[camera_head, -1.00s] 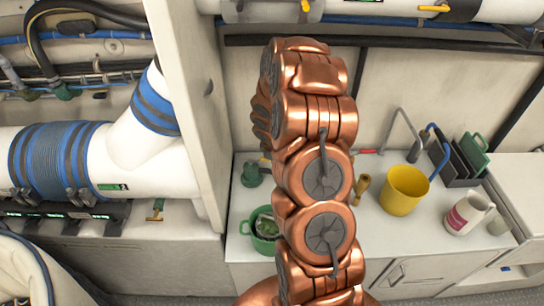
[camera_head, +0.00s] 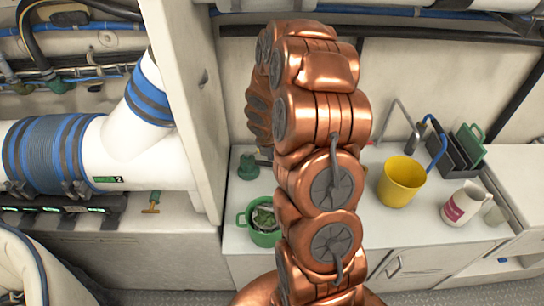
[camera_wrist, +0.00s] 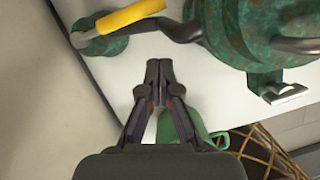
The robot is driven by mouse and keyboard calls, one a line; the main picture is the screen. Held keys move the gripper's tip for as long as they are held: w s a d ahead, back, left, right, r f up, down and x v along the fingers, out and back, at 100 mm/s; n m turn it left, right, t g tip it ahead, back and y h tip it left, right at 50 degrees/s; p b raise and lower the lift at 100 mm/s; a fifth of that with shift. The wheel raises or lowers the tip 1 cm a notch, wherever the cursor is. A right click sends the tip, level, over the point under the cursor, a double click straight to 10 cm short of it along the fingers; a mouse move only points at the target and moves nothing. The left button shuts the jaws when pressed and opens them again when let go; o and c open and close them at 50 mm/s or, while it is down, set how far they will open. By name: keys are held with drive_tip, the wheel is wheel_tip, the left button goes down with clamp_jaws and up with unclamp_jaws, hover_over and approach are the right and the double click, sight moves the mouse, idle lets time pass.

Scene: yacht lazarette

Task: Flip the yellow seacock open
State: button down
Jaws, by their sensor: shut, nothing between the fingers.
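In the wrist view, a yellow handle (camera_wrist: 132,14) reaches in from the top left, above a small green, weathered fitting (camera_wrist: 100,42). A dark bent lever (camera_wrist: 175,28) runs from beside it toward a larger green valve body (camera_wrist: 262,40) at the top right. My gripper (camera_wrist: 160,66) is shut and empty. Its fingertips appear below the yellow handle and the lever in the picture, with no clear contact. In the head view, my arm hides the gripper and the yellow handle; a green fitting (camera_head: 248,167) shows left of the arm on the white counter.
The white counter (camera_head: 415,220) carries a green basket (camera_head: 262,228) left of my arm. A pale upright panel (camera_head: 185,100) borders the counter's left side.

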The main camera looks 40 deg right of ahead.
drive_tip(key=b+v, duration=0.1)
drive_tip(key=v, duration=0.7)
drive_tip(key=shift+s+d+b, duration=0.25)
drive_tip(key=shift+s+b, duration=0.05)
drive_tip(key=shift+r, duration=0.15)
drive_tip(key=s+a+r+m+g+y, duration=0.1)
drive_tip(key=s+a+r+m, duration=0.2)
drive_tip(key=s+a+m, duration=0.5)
drive_tip(key=s+a+r+m+g+y, duration=0.1)
drive_tip(key=s+a+r+m, duration=0.3)
drive_tip(key=s+a+m, duration=0.3)
drive_tip(key=s+a+r+m+g, duration=0.1)
drive_tip(key=s+a+r+m, duration=0.3)
drive_tip(key=s+a+m, duration=0.4)
drive_tip(key=s+m, duration=0.2)
drive_tip(key=s, duration=0.3)
drive_tip(key=shift+s+a+g+y, duration=0.25)
drive_tip(key=shift+a+g+y, duration=0.1)
drive_tip(key=shift+g+y, duration=0.05)
